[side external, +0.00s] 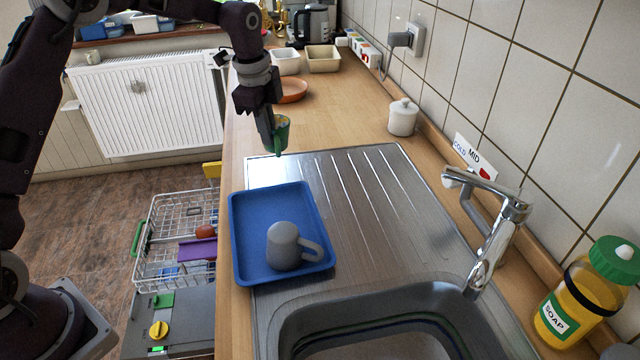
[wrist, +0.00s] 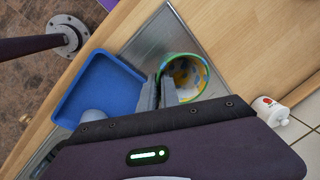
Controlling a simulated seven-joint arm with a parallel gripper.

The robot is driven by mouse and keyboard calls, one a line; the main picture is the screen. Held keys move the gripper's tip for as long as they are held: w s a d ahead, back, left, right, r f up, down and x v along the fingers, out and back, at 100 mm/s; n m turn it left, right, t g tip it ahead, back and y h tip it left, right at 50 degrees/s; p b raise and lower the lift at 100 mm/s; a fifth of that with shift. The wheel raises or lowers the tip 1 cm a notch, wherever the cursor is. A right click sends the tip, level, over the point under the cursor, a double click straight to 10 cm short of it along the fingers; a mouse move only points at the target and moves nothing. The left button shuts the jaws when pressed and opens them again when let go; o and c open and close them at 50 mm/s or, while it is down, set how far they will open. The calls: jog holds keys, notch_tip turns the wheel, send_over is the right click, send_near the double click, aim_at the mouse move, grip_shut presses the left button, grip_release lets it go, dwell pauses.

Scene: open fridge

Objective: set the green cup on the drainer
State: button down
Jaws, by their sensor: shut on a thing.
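The green cup (side external: 280,136) is held in my gripper (side external: 268,132), above the far left edge of the metal drainer (side external: 375,200). In the wrist view the cup (wrist: 184,78) shows its open mouth with a yellow and blue inside, and the fingers of my gripper (wrist: 158,92) are shut on its wall. The ridged drainer also shows in the wrist view (wrist: 165,40), beneath and beside the cup. The cup appears roughly upright and clear of the surface.
A blue tray (side external: 243,215) with a grey mug (side external: 284,247) lies on the drainer's left side. The sink (side external: 380,315) and tap (side external: 490,215) are nearer. A white lidded pot (side external: 403,118) stands by the wall. The ridged right part of the drainer is clear.

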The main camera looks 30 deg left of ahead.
notch_tip(320, 180, down, 7)
jog(key=shift+f, duration=0.2)
jog(key=shift+f, duration=0.15)
jog(key=c, duration=1.6)
grip_release()
